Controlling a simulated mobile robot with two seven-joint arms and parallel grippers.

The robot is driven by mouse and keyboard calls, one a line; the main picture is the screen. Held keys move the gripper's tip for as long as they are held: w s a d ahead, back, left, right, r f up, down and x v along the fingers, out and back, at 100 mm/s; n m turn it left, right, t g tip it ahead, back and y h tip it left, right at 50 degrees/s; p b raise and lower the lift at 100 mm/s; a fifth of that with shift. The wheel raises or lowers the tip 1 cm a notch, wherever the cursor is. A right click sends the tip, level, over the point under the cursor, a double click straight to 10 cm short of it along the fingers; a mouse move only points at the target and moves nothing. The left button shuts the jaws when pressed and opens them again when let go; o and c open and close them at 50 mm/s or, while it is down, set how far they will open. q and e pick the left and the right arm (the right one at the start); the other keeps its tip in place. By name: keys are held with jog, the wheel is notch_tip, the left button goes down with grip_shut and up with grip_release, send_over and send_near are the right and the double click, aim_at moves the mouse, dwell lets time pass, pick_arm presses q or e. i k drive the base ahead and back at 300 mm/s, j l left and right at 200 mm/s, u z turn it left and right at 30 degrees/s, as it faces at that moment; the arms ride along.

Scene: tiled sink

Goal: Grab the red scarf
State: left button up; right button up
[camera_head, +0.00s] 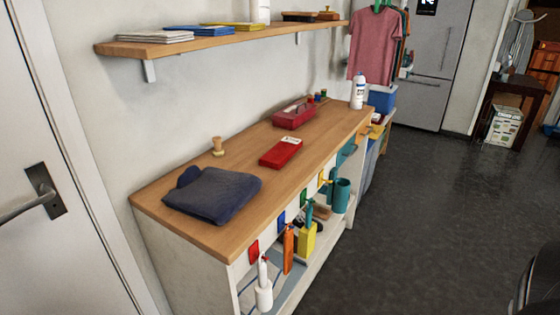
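A flat red rectangular item (281,152), which looks like the folded red scarf, lies on the middle of the wooden counter (245,160). It has a small pale label at its far end. Behind it, near the wall, is a darker red box-like tray (293,116), apart from it. Neither of my grippers shows in the head view.
A folded dark blue cloth (212,194) and a small wooden stamp-like piece (218,146) are on the counter's near part. A white bottle (358,92) stands at its far end. Spray bottles hang along the front. Open dark floor (420,210) lies to the right.

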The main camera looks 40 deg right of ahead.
aim_at(275, 158)
jog(key=l+u, duration=0.25)
jog(key=u, duration=0.15)
jog(key=l+u, duration=0.35)
jog(key=k+l+u, duration=0.2)
jog(key=l, duration=0.25)
jog(key=l+u, duration=0.15)
jog(key=l, duration=0.25)
jog(key=k+l, duration=0.1)
jog(key=l, duration=0.2)
jog(key=k+l, duration=0.1)
jog(key=l, duration=0.2)
jog(key=k+l+u, duration=0.1)
jog(key=l, duration=0.2)
